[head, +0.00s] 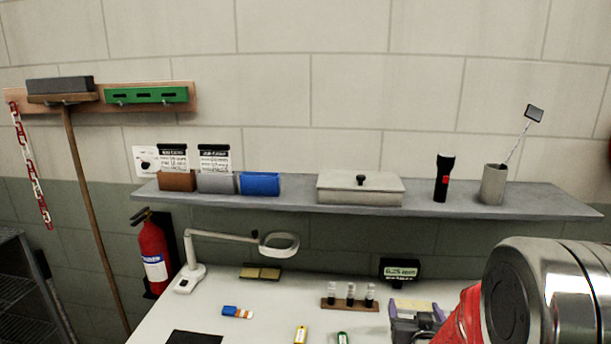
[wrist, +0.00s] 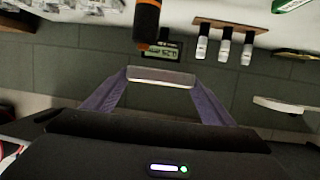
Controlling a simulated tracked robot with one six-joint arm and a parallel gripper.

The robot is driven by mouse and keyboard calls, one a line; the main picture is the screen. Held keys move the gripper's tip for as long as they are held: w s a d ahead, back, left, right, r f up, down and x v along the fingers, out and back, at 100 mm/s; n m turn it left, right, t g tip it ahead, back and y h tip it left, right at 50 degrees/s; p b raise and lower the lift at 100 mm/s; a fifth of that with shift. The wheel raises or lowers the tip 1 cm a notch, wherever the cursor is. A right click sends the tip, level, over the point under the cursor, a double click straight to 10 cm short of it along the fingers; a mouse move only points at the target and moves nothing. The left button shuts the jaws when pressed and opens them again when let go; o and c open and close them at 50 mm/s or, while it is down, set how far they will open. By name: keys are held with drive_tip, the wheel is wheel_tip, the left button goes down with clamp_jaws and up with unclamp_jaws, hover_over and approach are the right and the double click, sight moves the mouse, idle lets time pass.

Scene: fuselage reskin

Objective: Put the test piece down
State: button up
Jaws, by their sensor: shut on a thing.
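My gripper (head: 415,324) is low at the right of the head view, over the white bench, partly cut off by the frame's lower edge. In the wrist view, its two purple fingers (wrist: 161,75) are shut on a small pale grey flat piece (wrist: 160,79), which spans between the fingertips. I take this to be the test piece.
The white bench (head: 250,305) holds a vial rack (head: 350,303), a digital display (head: 399,269), a magnifier lamp (head: 190,278), a blue item (head: 230,311) and a dark mat (head: 195,338). A grey shelf (head: 300,203) runs above. An orange-black tool (wrist: 147,22) appears near the fingers.

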drive_tip(key=w+a+r+n+y, duration=0.1)
drive_tip(key=a+n+y, duration=0.1)
drive_tip(key=a, duration=1)
drive_tip(key=shift+r+y, duration=0.25)
drive_tip(key=shift+y, duration=0.15)
drive_tip(key=s+f, duration=0.5)
drive_tip(key=f, duration=0.1)
drive_tip(key=shift+f, duration=0.15)
drive_tip(key=shift+s+f, duration=0.2)
drive_tip(key=shift+f, duration=0.55)
drive_tip(key=shift+s+f, duration=0.15)
drive_tip(key=shift+f, duration=0.6)
drive_tip(key=shift+s+f, duration=0.2)
drive_tip(key=shift+f, duration=0.55)
